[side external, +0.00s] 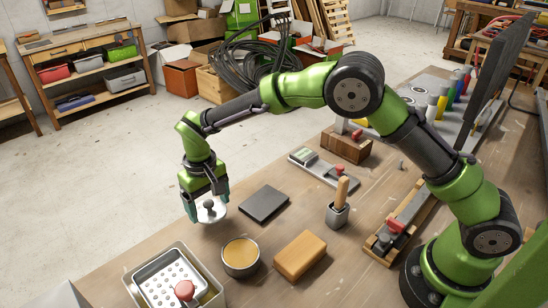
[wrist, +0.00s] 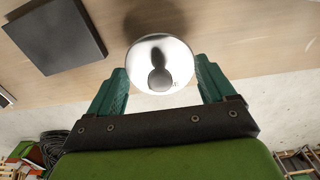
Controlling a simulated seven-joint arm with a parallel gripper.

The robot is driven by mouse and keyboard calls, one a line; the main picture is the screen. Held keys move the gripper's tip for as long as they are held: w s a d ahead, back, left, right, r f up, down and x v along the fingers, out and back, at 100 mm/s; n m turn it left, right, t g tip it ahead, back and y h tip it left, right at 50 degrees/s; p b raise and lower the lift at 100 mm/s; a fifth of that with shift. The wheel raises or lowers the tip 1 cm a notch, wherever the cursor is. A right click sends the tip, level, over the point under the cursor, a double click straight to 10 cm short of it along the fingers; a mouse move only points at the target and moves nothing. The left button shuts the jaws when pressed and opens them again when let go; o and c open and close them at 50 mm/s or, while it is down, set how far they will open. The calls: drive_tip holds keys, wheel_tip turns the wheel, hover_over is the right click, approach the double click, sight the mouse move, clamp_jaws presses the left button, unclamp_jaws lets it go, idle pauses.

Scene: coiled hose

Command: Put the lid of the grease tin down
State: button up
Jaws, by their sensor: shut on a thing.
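The lid (side external: 211,214), a pale metal disc with a dark round knob, is held in my gripper (side external: 208,200) over the table's far-left edge. In the wrist view the lid (wrist: 150,57) sits between the two green fingers of my gripper (wrist: 161,82), one at each side. Its shadow falls on the wood nearby, and it appears above the table. The grease tin (side external: 241,258) stands uncovered on the table, with amber grease inside. A dark flat square pad (side external: 264,204) lies to the right of the lid; it also shows in the wrist view (wrist: 52,32).
A metal tray with a perforated insert and a red knob (side external: 184,289) stands at the front left. A tan block (side external: 299,255) and a cup with a wooden-handled tool (side external: 338,214) stand right of the tin. Bare wood (side external: 175,238) lies between tray and lid.

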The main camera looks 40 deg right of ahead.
sight(210, 211)
drive_tip(key=shift+f, duration=1.7)
drive_tip(key=shift+f, duration=0.15)
drive_tip(key=o, duration=0.9)
drive_tip(key=shift+c, duration=0.2)
